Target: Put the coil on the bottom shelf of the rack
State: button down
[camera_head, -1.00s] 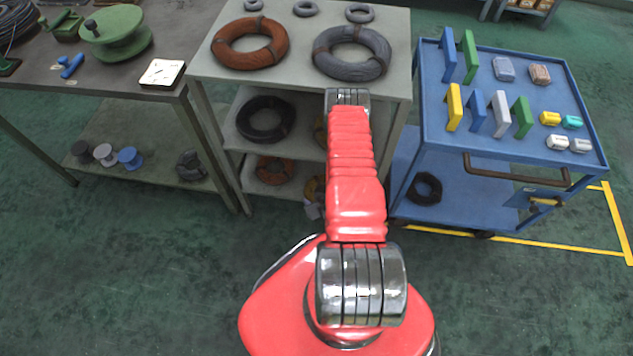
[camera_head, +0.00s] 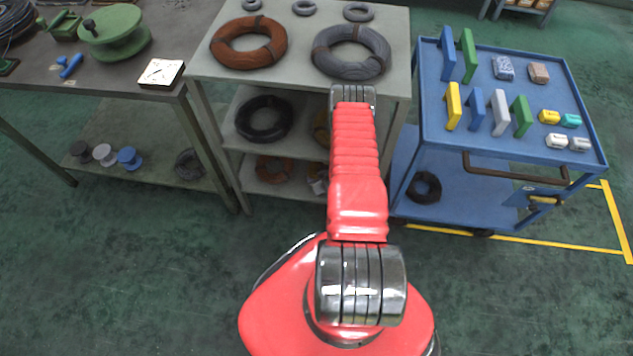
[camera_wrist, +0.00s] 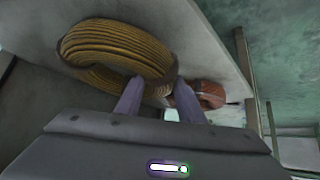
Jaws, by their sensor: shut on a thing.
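The rack (camera_head: 222,82) stands ahead of me, with a top and two lower shelves. A yellow-brown coil (camera_wrist: 118,48) fills the upper left of the wrist view, and its near rim lies between the fingers of my gripper (camera_wrist: 158,92). My gripper is shut on this rim. In the head view the gripper (camera_head: 316,184) is low at the rack, by the bottom shelf, partly hidden by my red arm. An orange coil (camera_head: 273,170) lies on the bottom shelf left of it, and also shows in the wrist view (camera_wrist: 208,94). I cannot tell whether the held coil touches the shelf.
A black coil (camera_head: 264,119) and part of a yellowish coil (camera_head: 321,129) are on the middle shelf. Orange (camera_head: 248,43) and grey (camera_head: 350,52) coils lie on top. A blue cart (camera_head: 480,160) stands close on the right, a workbench (camera_head: 110,90) on the left.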

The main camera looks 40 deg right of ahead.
jog(key=shift+w+d+f, duration=0.1)
jog(key=shift+d+f, duration=0.05)
jog(key=shift+f, duration=1.6)
jog(key=c, duration=1.2)
grip_release()
jog(key=shift+r, duration=0.1)
jog(key=v, duration=1.2)
